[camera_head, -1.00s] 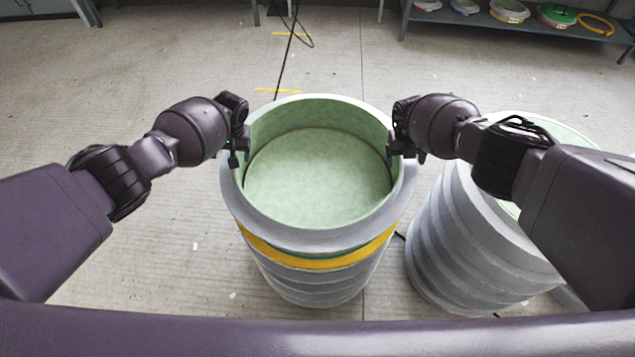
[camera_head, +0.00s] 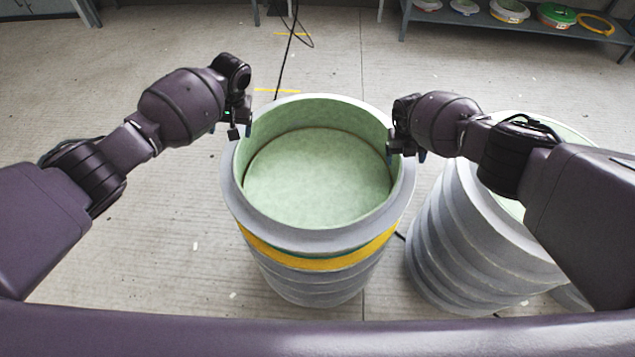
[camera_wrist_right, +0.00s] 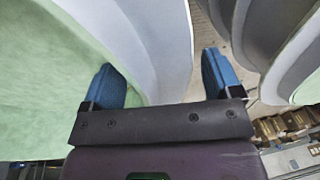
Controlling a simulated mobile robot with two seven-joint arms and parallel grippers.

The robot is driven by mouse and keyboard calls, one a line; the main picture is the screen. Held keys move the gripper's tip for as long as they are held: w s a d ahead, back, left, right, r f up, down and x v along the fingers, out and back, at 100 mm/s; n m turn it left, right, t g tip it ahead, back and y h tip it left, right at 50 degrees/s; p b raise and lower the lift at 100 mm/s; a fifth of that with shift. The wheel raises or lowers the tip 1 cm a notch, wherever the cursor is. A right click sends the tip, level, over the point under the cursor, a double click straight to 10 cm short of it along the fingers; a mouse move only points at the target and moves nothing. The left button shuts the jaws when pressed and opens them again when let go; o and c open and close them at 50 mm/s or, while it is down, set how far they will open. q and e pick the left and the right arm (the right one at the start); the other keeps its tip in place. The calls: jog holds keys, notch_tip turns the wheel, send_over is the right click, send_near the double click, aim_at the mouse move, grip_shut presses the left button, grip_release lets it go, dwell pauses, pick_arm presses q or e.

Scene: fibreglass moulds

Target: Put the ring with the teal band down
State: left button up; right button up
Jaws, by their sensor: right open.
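The ring with the teal band (camera_head: 300,237) is a wide grey ring with a pale green inside, sitting level on top of the near stack. A thin teal line shows at its lower edge, just above a yellow band (camera_head: 320,262). My right gripper (camera_head: 406,157) is open, with its fingers on either side of the ring's right wall. In the right wrist view the blue fingertips (camera_wrist_right: 164,82) stand apart with the grey wall between them.
A second stack of grey rings (camera_head: 465,235) stands close on the right, partly under my right arm. A grey shelf (camera_head: 470,22) at the back right holds several round moulds. A black cable (camera_head: 290,50) lies on the floor behind. The floor at left is clear.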

notch_tip(320, 180, up, 11)
jog(key=w+a, duration=0.1)
jog(key=shift+a+r, duration=0.15)
jog(key=shift+a, duration=0.1)
dwell(0.3)
dwell(0.5)
